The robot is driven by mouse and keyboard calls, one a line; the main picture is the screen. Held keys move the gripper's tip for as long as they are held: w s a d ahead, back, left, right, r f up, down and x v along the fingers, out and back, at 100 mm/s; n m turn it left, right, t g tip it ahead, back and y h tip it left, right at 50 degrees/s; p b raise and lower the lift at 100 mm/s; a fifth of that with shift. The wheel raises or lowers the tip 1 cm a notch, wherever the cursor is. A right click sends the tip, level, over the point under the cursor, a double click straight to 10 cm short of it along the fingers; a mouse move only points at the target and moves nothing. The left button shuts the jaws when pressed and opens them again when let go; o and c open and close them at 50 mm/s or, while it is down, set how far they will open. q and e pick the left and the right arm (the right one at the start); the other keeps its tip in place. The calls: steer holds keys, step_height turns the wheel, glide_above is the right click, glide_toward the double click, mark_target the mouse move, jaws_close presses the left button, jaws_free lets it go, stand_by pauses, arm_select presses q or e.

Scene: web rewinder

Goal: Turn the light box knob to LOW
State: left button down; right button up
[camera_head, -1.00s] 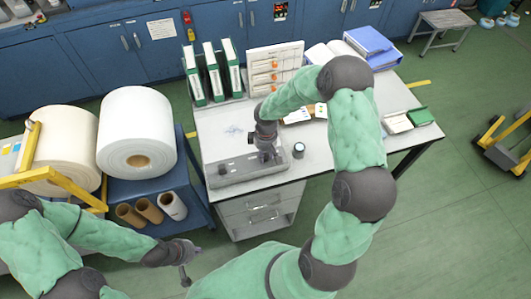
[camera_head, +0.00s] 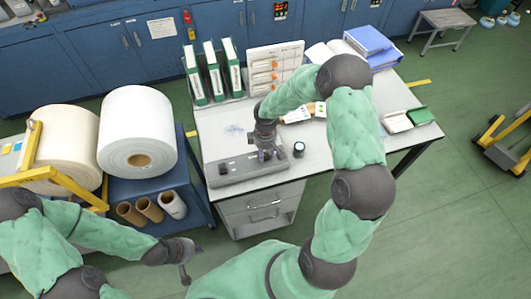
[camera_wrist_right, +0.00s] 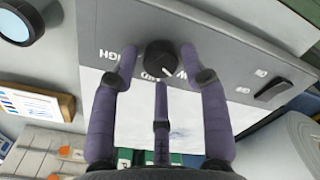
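The light box (camera_head: 245,172) is a grey unit along the near edge of the white table. Its dark round knob (camera_wrist_right: 160,58) shows in the right wrist view, with a white pointer mark towards the labels, which appear upside down. HIGH is readable; the other labels are partly covered by the fingers. My right gripper (camera_wrist_right: 160,62) is open, with purple-grey fingers on both sides of the knob and visible gaps to it. In the head view my right gripper (camera_head: 268,153) is over the box and hides the knob. My left gripper (camera_head: 186,274) hangs low, away from the table; its fingers are unclear.
A black rocker switch (camera_wrist_right: 273,90) sits on the same panel. A small dark cylinder (camera_head: 299,150) stands right of the box. Green binders (camera_head: 212,72) and an orange-marked rack (camera_head: 272,68) stand behind. A large white roll (camera_head: 138,130) is to the left.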

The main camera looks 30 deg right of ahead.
mark_target(265, 154)
steer(key=shift+s+f, duration=0.1)
step_height(265, 154, up, 12)
stand_by(0.8)
steer(key=shift+d, duration=0.1)
stand_by(0.3)
